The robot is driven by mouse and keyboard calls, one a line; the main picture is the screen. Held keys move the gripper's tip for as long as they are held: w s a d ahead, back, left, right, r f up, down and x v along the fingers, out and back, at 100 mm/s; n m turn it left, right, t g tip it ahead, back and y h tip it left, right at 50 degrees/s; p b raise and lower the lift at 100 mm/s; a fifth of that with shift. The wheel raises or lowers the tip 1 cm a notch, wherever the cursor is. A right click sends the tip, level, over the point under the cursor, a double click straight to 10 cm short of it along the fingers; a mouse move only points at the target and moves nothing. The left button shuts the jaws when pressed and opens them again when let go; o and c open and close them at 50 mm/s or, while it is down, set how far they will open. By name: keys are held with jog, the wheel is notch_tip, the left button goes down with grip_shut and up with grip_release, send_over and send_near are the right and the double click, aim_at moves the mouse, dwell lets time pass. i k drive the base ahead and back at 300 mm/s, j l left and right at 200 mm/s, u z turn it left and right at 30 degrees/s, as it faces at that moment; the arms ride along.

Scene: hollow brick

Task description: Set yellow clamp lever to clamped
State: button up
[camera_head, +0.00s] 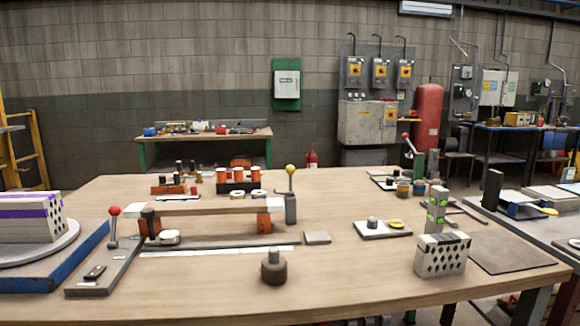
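The yellow clamp lever (290,170) is a small yellow ball on a thin, near-upright stem. It rises from a dark grey block (290,208) near the middle of the wooden workbench (350,290). The block stands at the right end of a pale horizontal bar (205,208) carried on orange-red supports. Whether this lever position counts as clamped or open cannot be told from this view. My gripper and arm do not show in the picture.
A red-knobbed lever (114,212) stands at the left and another (405,136) at the back right. Orange-topped cylinders (238,176) stand behind the bar. A dark weight (273,267) and a perforated brick (441,257) stand in front. The bench's front middle is mostly clear.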

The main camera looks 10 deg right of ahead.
aim_at(290, 169)
jog(key=l+z, duration=0.1)
jog(key=z, duration=0.35)
jog(key=l+z, duration=0.15)
jog(key=z, duration=0.3)
jog(key=l+z, duration=0.1)
jog(key=z, duration=0.35)
jog(key=i+j, duration=1.25)
